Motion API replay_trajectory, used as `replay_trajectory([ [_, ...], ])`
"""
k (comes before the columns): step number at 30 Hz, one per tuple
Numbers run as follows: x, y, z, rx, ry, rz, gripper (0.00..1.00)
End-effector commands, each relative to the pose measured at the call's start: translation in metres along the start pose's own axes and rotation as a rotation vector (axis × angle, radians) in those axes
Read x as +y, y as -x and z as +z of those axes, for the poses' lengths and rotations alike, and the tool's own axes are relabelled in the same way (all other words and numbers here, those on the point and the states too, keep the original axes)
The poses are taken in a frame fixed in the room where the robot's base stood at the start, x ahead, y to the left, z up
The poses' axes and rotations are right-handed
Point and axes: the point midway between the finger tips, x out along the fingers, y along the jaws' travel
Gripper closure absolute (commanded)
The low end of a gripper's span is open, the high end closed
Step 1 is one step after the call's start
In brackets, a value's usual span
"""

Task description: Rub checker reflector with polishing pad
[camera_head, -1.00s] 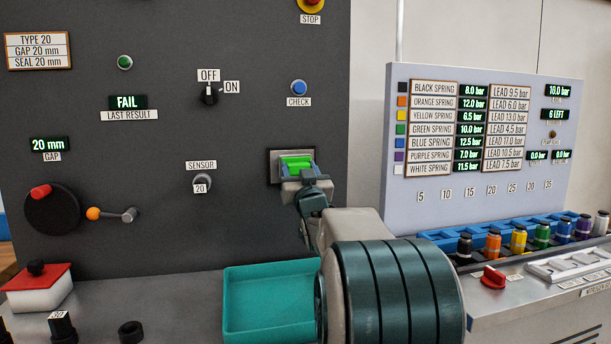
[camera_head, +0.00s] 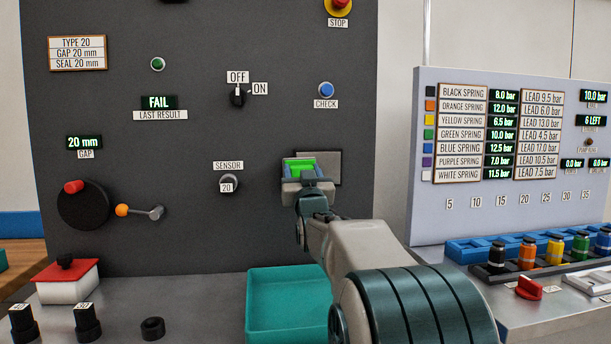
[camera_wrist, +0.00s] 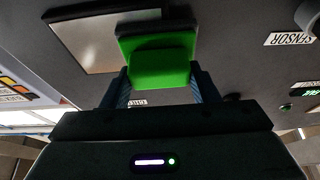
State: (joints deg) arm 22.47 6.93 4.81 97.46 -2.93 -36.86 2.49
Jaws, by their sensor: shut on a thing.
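The checker reflector (camera_head: 328,167) is a flat grey plate on the dark panel. The pad is in front of its left part and hides it; the right part shows bare. In the wrist view the plate (camera_wrist: 95,42) shows left of the pad (camera_wrist: 160,68). I cannot tell whether the pad touches the plate.
The sensor knob (camera_head: 228,183) and OFF/ON switch (camera_head: 239,97) are left of my gripper. The blue check button (camera_head: 325,89) is above it. A teal tray (camera_head: 288,310) stands below. Coloured spring holders (camera_head: 527,252) line the bench at right. The last-result display (camera_head: 158,102) reads FAIL.

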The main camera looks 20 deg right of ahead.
Motion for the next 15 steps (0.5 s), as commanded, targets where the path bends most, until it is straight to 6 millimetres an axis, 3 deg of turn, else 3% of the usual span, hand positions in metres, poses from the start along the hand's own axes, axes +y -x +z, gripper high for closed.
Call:
replay_trajectory([
  [5, 0.0, 0.004, -0.001, 0.003, 0.001, 0.0, 0.71],
  [15, 0.001, 0.036, -0.013, 0.004, 0.001, 0.001, 0.71],
])
